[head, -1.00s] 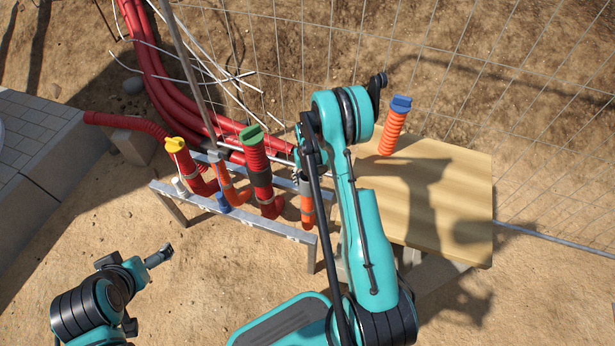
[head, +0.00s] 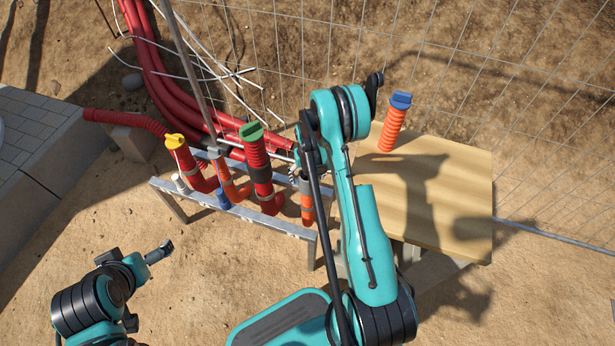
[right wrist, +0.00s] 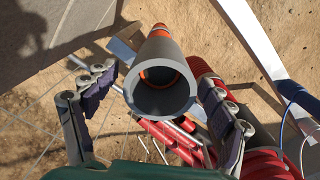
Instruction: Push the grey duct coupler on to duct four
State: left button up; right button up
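Duct four is an orange duct (head: 307,209) at the right end of the metal frame in the head view. The grey coupler (head: 305,184) sits around its top end. In the right wrist view the coupler (right wrist: 162,98) is a grey tube with its open mouth towards me; an orange rim shows inside and orange duct (right wrist: 160,30) beyond it. My right gripper (right wrist: 160,87) is open, its fingers apart on both sides of the coupler, with gaps visible. In the head view my right arm partly hides this gripper. My left gripper (head: 160,252) is away at lower left; its opening is unclear.
Ducts with a yellow cap (head: 174,141) and a green cap (head: 251,133) stand along the metal frame (head: 240,213). A blue-capped orange duct piece (head: 393,125) stands on the wooden board (head: 460,185). Red ducts (head: 160,85) and a wire fence lie behind. Bare ground is free in front.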

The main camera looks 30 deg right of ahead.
jog(key=o, duration=0.4)
jog(key=shift+r, duration=0.1)
notch_tip(320, 180, up, 7)
jog(key=p, duration=0.3)
dwell(0.4)
